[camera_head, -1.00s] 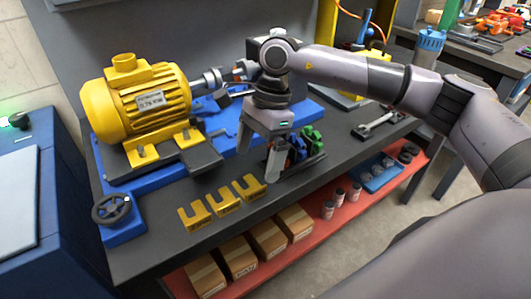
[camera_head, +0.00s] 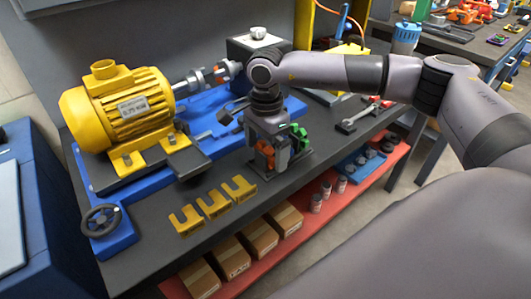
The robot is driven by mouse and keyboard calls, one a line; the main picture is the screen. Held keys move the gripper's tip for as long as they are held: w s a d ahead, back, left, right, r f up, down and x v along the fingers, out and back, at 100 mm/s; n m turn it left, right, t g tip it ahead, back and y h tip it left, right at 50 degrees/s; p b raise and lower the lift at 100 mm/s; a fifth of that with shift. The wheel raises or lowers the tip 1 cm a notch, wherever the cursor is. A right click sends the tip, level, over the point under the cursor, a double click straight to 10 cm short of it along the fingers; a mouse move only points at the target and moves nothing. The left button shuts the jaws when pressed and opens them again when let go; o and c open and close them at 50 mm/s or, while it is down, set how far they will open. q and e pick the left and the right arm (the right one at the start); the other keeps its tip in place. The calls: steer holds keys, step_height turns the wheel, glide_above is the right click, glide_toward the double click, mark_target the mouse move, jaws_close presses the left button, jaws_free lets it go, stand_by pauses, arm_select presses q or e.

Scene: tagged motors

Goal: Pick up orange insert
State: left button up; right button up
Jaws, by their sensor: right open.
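An orange insert (camera_head: 265,151) stands with a grey and a green insert (camera_head: 299,136) in a small dark holder on the workbench. My right gripper (camera_head: 269,150) points down over this holder, its fingers down at the inserts beside the orange one. It is open; whether the fingers touch the orange insert is hard to tell. The gripper body and arm cover part of the holder. My left gripper is not in view.
A yellow motor (camera_head: 122,108) sits on a blue base at the left with a handwheel (camera_head: 101,219). Three yellow forked shims (camera_head: 214,203) lie near the bench's front edge. Boxes (camera_head: 232,258) stand on the red lower shelf (camera_head: 328,211).

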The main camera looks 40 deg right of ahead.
mark_target(265, 149)
steer(key=c, duration=1.1)
steer(key=shift+r, duration=0.15)
step_height(265, 149, up, 20)
steer(key=shift+f+b, duration=0.1)
steer(key=shift+b, duration=0.25)
